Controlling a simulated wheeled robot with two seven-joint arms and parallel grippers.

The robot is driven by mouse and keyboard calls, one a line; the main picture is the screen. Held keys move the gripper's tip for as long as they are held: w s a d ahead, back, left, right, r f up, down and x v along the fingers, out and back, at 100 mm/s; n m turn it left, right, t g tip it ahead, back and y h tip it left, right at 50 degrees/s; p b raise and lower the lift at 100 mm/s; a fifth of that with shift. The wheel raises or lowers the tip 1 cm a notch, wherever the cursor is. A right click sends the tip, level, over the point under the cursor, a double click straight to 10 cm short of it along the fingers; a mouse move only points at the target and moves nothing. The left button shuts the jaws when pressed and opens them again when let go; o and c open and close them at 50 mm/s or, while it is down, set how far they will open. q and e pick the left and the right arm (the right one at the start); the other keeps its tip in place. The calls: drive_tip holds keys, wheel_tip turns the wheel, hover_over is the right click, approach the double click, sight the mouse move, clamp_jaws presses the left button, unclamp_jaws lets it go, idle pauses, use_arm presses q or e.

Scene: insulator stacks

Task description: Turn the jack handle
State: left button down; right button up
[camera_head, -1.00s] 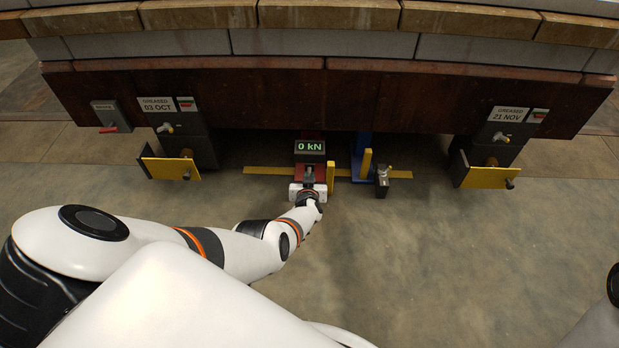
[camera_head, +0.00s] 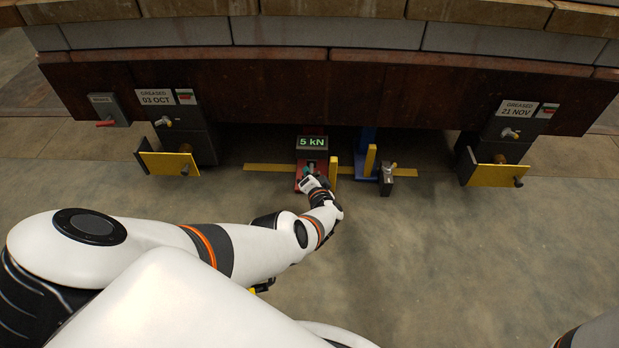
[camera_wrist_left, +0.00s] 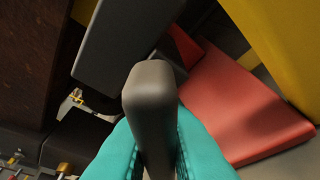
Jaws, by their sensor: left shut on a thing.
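The red jack (camera_head: 303,172) stands on the floor under the front edge of the heavy beam, and its display (camera_head: 312,143) reads 5 kN. My left gripper (camera_head: 310,172) is at the jack's front. In the left wrist view the teal fingers (camera_wrist_left: 158,150) are shut on a dark grey jack handle (camera_wrist_left: 152,95), one finger on each side of it. The jack's red base (camera_wrist_left: 245,105) lies to the right of the handle there. My right gripper is not in view.
A blue jack (camera_head: 363,165) with a dark block (camera_head: 386,180) stands just right. A grey box with a red lever (camera_head: 106,123) is at far left. The front floor (camera_head: 440,250) is clear.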

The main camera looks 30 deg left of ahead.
use_arm(q)
drive_tip(key=shift+w+d+m, duration=0.1)
drive_tip(key=shift+m, duration=0.3)
drive_tip(key=shift+r+y+b, duration=0.1)
drive_tip(key=shift+y+b, duration=0.2)
drive_tip(key=shift+b, duration=0.05)
drive_tip(key=shift+m, duration=0.3)
drive_tip(key=c, duration=1.5)
unclamp_jaws()
drive_tip(key=shift+o, duration=0.2)
